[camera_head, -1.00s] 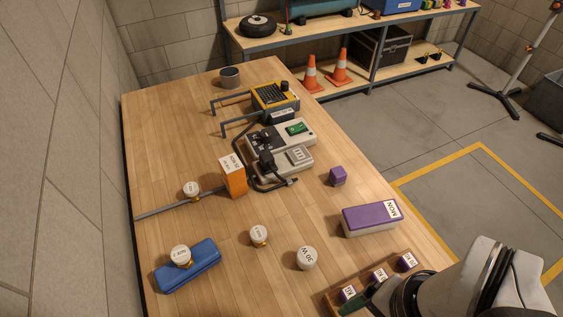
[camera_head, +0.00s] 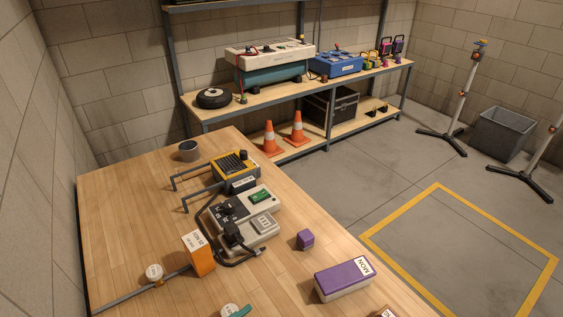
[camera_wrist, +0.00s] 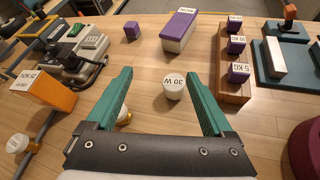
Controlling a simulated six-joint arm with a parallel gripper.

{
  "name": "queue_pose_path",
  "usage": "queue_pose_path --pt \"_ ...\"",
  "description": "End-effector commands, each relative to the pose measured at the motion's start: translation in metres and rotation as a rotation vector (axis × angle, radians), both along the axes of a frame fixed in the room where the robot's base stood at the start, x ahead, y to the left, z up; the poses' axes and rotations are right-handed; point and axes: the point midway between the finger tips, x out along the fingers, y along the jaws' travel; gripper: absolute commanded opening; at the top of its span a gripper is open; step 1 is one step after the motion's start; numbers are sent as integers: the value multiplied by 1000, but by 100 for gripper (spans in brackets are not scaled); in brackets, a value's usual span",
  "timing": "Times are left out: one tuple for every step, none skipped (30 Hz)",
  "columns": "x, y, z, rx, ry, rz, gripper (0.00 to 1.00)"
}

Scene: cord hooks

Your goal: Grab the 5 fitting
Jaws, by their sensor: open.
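My gripper (camera_wrist: 160,92) is open and empty above the table, its two green fingers spread apart. A white round-topped fitting marked 30 W (camera_wrist: 173,87) stands on the table, between the fingers in the picture. A brass-based white-topped fitting (camera_wrist: 124,116) shows partly behind the left finger; in the head view its top (camera_head: 230,311) is at the bottom edge beside a green fingertip. Another white-topped fitting (camera_head: 155,272) sits at the grey rail, also in the wrist view (camera_wrist: 18,143). I cannot read a 5 on any of these fittings.
A wooden rack (camera_wrist: 236,93) at the right holds purple blocks, the nearest marked 5 KG (camera_wrist: 238,71). An orange block (camera_head: 198,255) stands near the wired device (camera_head: 243,222). A purple-and-white box (camera_head: 343,280) and a small purple cube (camera_head: 305,239) stand on the table.

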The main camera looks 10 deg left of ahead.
Motion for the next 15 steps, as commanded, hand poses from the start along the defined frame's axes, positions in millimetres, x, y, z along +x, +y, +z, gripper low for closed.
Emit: queue_pose_path --pt "-16 33 -18 -94 -1 202 86" --pt "-24 50 -26 -137 -4 304 86" --pt "-34 67 -36 -182 -8 409 86" --pt "-41 76 -41 -208 -11 468 86" --pt "-45 82 -45 -226 -14 510 86" --pt "-46 87 -49 -241 -16 545 86" --pt "-44 89 -52 -247 -17 557 86" --pt "-39 89 -55 -251 -17 560 86" --pt "-28 88 -59 -249 -16 558 86" --pt "-20 87 -62 -248 -16 555 86" --pt "-11 87 -66 -248 -15 554 86" --pt "0 86 -71 -248 -15 552 86" --pt "8 86 -74 -247 -15 551 86" --pt "15 87 -77 -246 -15 552 86" --pt "24 86 -80 -245 -16 553 86"
